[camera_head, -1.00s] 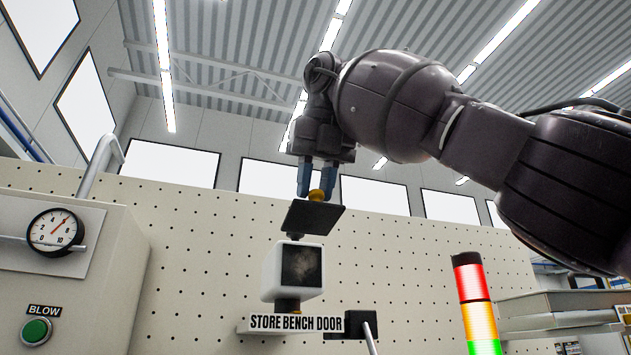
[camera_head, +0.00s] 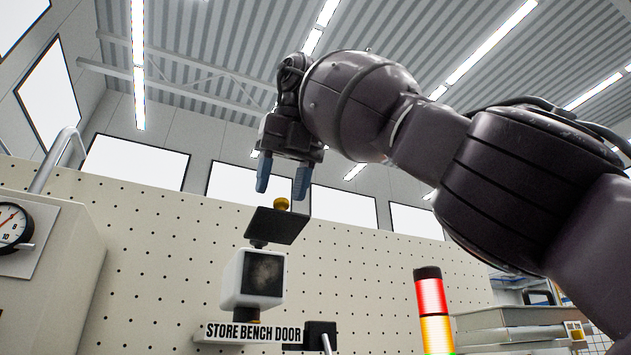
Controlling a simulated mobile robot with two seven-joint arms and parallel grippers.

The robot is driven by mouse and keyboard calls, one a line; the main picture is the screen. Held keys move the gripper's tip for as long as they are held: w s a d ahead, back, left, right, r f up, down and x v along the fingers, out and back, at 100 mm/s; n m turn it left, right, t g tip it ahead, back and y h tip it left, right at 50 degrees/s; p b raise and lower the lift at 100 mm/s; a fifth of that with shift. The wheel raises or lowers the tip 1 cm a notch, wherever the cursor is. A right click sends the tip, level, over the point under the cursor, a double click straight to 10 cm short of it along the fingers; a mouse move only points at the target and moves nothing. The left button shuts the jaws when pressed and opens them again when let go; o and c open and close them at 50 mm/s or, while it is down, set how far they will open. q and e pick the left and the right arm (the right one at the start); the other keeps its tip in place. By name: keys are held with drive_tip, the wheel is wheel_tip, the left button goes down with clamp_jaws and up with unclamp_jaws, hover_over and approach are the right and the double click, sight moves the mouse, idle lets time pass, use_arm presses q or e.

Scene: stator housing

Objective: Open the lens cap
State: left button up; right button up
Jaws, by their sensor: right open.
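The lens cap (camera_head: 276,226) is a dark square plate with a small yellow knob (camera_head: 281,204) on top. It is raised above a white camera housing (camera_head: 237,280), and the dark square lens face (camera_head: 263,273) shows uncovered on the housing's front. My right gripper (camera_head: 283,195) comes in from the right, pointing down. Its two blue fingers are spread wide, just above and to either side of the yellow knob, with nothing held. My left gripper is not in view.
A "STORE BENCH DOOR" sign (camera_head: 253,334) sits below the camera housing, with a black block (camera_head: 318,334) beside it. A pegboard wall (camera_head: 150,240) stands behind. A red and yellow signal tower (camera_head: 432,300) stands at right. A gauge panel (camera_head: 50,240) is at left.

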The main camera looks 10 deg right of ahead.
sight(285, 200)
drive_tip(key=shift+s+d+r, duration=0.1)
drive_tip(key=shift+s+r, duration=0.1)
drive_tip(key=shift+r, duration=0.15)
drive_tip(key=shift+s+d+r+b, duration=0.1)
drive_tip(key=shift+s+d+b, duration=0.1)
drive_tip(key=shift+s, duration=0.2)
drive_tip(key=shift+s+d+r+b, duration=0.1)
drive_tip(key=shift+s+b, duration=0.1)
drive_tip(key=shift+s, duration=0.15)
drive_tip(key=shift+s+d+f+b, duration=0.15)
drive_tip(key=shift+s+d+b, duration=0.15)
drive_tip(key=shift+s, duration=0.4)
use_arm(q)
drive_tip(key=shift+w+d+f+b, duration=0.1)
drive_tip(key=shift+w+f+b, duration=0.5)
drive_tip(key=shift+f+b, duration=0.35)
use_arm(e)
drive_tip(key=s+d, duration=0.2)
drive_tip(key=s, duration=0.6)
drive_tip(key=shift+s+d, duration=0.3)
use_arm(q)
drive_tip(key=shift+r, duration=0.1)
